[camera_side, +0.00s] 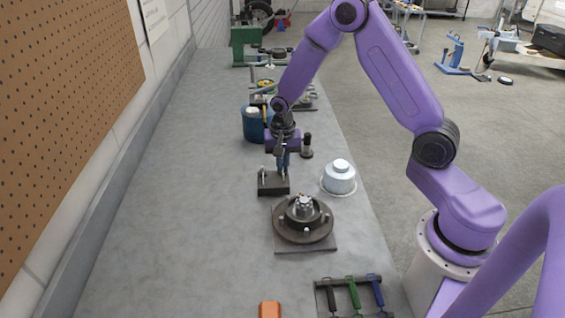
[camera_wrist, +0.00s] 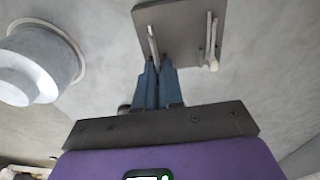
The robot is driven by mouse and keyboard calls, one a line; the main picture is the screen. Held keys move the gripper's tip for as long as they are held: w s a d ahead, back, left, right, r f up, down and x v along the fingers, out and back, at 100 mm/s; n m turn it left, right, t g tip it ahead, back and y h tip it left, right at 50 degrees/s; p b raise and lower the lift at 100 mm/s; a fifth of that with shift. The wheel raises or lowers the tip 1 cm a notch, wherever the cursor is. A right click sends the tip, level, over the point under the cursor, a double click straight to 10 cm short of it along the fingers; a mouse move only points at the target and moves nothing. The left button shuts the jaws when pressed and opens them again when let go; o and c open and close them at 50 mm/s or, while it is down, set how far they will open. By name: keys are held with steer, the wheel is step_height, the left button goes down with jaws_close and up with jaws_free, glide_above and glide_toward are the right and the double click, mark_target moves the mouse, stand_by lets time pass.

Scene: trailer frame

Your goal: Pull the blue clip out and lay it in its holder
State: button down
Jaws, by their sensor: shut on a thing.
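My gripper (camera_side: 282,168) is over the right side of a small dark block (camera_side: 273,189) on the bench. In the wrist view its blue fingers (camera_wrist: 158,66) are close together on a thin pale pin-like piece (camera_wrist: 153,42) at the block (camera_wrist: 181,20). I cannot tell whether that piece is still seated in the block. A second pale upright piece (camera_wrist: 211,40) stands at the block's other side. A blue-handled piece (camera_side: 378,292) lies in a dark rack (camera_side: 330,284) at the bench's near end, beside green and black ones. I cannot make out a blue clip at the block.
A round dark hub (camera_side: 290,229) on a square plate stands nearer than the block. A silver cup-shaped part (camera_side: 339,178) stands to the block's right. A blue container (camera_side: 253,125) is behind. An orange object (camera_side: 269,310) lies at the near edge. The bench's left side is clear.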

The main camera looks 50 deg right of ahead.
steer(key=shift+s+f, duration=0.3)
steer(key=shift+f, duration=0.65)
stand_by(1.4)
steer(key=c, duration=1.3)
jaws_free()
steer(key=shift+c, duration=1)
steer(key=shift+w+r, duration=0.2)
steer(key=shift+r, duration=0.5)
steer(key=o, duration=0.3)
steer(key=shift+r, duration=0.5)
steer(key=shift+w+r, duration=0.1)
steer(key=shift+r, duration=2.25)
